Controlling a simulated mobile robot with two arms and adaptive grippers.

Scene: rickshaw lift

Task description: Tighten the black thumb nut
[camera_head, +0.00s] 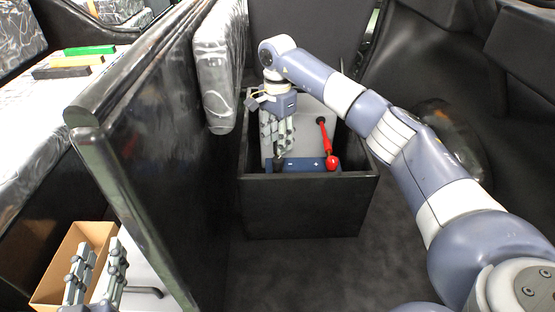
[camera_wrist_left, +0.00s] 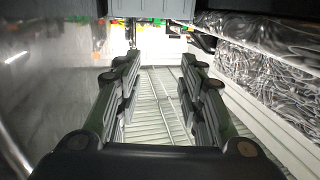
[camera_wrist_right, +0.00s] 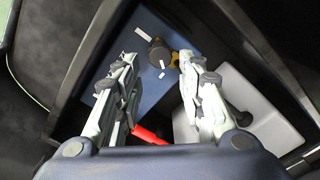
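The black thumb nut (camera_wrist_right: 159,54) shows in the right wrist view on a blue block (camera_wrist_right: 185,25), beside a small brass-coloured part. White marks lie around it. My right gripper (camera_wrist_right: 158,62) is open, with its fingers on either side of the nut's place in the picture; I cannot tell whether they touch it. In the head view my right gripper (camera_head: 277,152) points down into a black box, and its fingers mostly hide the nut. My left gripper (camera_head: 97,252) is at the lower left. It is open and empty in the left wrist view (camera_wrist_left: 158,62).
The black box (camera_head: 305,208) has raised walls close around my right gripper. Inside, a red lever (camera_head: 325,138) with a ball end and a pale grey block stand beside it. A dark partition (camera_head: 150,150) separates my grippers. A cardboard box (camera_head: 62,262) is near my left gripper.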

